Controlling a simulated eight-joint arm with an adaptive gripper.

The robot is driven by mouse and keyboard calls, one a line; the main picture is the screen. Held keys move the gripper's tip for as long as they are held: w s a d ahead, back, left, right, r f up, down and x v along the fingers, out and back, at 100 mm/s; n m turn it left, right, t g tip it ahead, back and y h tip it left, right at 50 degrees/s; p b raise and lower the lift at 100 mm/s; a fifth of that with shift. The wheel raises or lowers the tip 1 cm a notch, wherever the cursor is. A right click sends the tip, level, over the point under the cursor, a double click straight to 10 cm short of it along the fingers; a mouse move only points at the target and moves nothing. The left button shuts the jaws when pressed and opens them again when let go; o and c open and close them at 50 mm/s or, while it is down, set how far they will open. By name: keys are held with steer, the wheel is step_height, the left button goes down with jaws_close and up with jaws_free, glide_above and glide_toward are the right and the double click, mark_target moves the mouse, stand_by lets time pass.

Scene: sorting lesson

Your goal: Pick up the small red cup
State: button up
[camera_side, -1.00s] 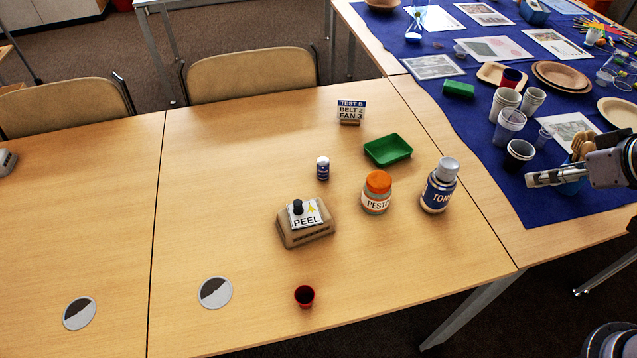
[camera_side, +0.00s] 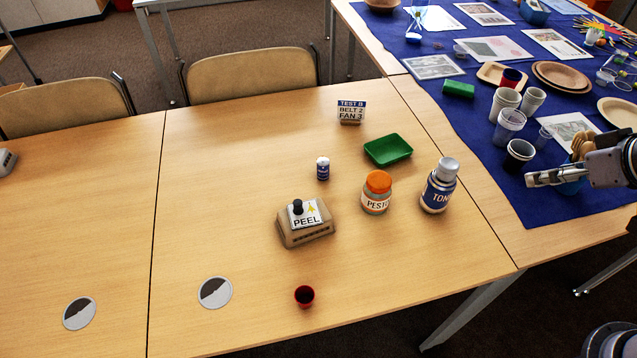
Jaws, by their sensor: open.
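The small red cup (camera_side: 304,296) stands upright on the wooden table near its front edge, with a dark inside. My gripper (camera_side: 530,180) is at the right edge of the view, over the blue cloth and far to the right of the cup. It is open, and I see nothing held in it. Another dark red cup (camera_side: 511,77) stands on the blue cloth at the back right.
Left of the cup lies a round grey disc (camera_side: 215,292). Behind it stand the PEEL box (camera_side: 305,224), the PESTO jar (camera_side: 376,193), the TONIC bottle (camera_side: 439,186), a small vial (camera_side: 323,169) and a green tray (camera_side: 388,150). The tabletop right of the cup is clear.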

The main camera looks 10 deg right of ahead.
steer(key=shift+a, duration=0.1)
steer(key=m+g+y, duration=0.5)
steer(key=m+g, duration=0.2)
steer(key=m, duration=1.1)
glide_above(307, 293)
steer(key=f, duration=1.9)
steer(key=shift+s+d, duration=0.35)
steer(key=shift+s, duration=0.05)
steer(key=shift+s+a+f, duration=0.1)
steer(key=shift+a+f, duration=0.15)
steer(key=shift+f, duration=0.85)
steer(key=shift+s+a+f, duration=0.1)
steer(key=shift+a+f, duration=0.1)
steer(key=shift+f, duration=0.85)
steer(key=shift+a+f+h, duration=0.25)
steer(key=shift+f+h, duration=0.05)
steer(key=shift+f, duration=0.4)
